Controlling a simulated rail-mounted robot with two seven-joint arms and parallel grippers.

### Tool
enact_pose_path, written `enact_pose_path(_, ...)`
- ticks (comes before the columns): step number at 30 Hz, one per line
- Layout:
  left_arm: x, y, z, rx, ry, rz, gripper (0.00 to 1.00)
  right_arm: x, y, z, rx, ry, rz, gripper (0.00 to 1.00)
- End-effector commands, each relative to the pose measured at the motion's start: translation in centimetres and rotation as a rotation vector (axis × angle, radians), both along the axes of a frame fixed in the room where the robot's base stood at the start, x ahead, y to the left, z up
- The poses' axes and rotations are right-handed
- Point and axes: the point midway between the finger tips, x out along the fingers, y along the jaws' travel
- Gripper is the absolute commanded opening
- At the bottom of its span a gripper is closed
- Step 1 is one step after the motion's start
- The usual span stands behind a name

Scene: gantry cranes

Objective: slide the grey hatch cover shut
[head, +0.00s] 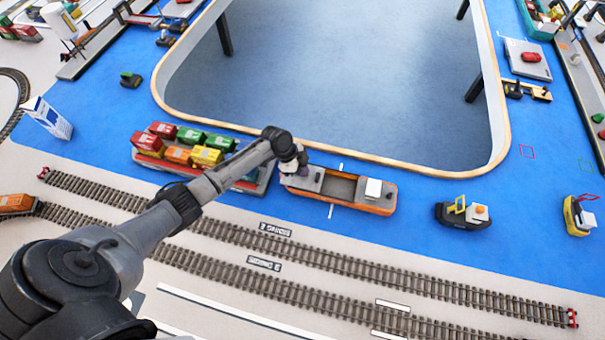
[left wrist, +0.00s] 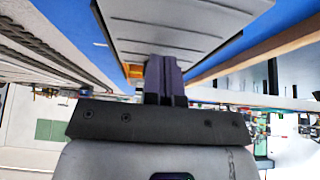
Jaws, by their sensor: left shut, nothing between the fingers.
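The ship (head: 352,207) has an orange hull with grey upper parts and lies on the blue water by the basin wall. Its brown hold (head: 340,188) shows open in the middle. The grey hatch cover (head: 309,180) sits at the left of the hold. My left gripper (head: 299,167) is over the ship's left end, close to the cover; the arm partly hides that end. In the left wrist view a grey ridged plate (left wrist: 175,28), which looks like the cover, fills the top. The shut, empty fingers (left wrist: 164,72) reach its near edge; contact is unclear. My right gripper is not in view.
A white block (head: 374,188) stands on the ship's right end. A barge with several coloured containers (head: 178,150) lies left, under my arm. A black tug (head: 462,212) floats to the right. The basin wall (head: 400,166) runs behind; rail tracks (head: 330,260) run in front.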

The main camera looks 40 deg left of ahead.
Motion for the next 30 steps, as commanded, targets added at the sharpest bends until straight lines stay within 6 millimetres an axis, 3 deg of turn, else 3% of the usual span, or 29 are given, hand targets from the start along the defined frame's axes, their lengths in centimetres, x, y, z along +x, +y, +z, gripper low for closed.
enact_pose_path(10, 0.1, -0.2, 0.0, 0.000, 0.000, 0.000, 0.00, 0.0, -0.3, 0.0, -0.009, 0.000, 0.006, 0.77)
enact_pose_path(30, 1.6, -3.1, 0.0, -0.001, 0.000, 0.000, 0.00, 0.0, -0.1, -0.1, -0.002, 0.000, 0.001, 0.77)
